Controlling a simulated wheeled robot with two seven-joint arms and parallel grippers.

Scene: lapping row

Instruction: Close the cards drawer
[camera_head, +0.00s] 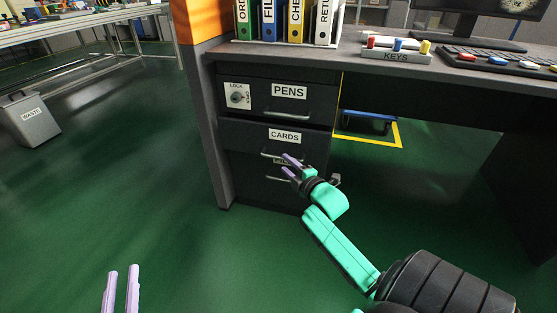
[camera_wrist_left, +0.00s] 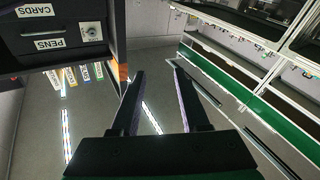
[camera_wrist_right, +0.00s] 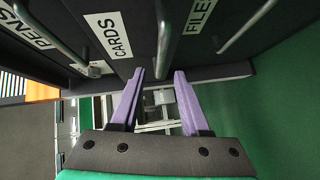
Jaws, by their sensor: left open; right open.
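The dark cards drawer (camera_head: 247,137), labelled CARDS, is in the middle of the desk pedestal, below the pens drawer (camera_head: 256,101) and above the files drawer (camera_head: 246,178). Its front stands slightly forward of the pens drawer. It also shows in the right wrist view (camera_wrist_right: 128,22), where its bar handle (camera_wrist_right: 163,40) points down between my fingertips. My right gripper (camera_head: 285,162) is open in front of that handle and partly covers the FILES label; I cannot tell whether it touches. My left gripper (camera_head: 123,270) is open and empty, low over the floor at the left.
Binders (camera_head: 286,22) and a KEYS tray (camera_head: 397,52) stand on the desk (camera_head: 345,57) above. A waste bin (camera_head: 29,119) stands at the far left. A blue container (camera_head: 366,123) sits under the desk inside yellow floor tape. The green floor before the pedestal is clear.

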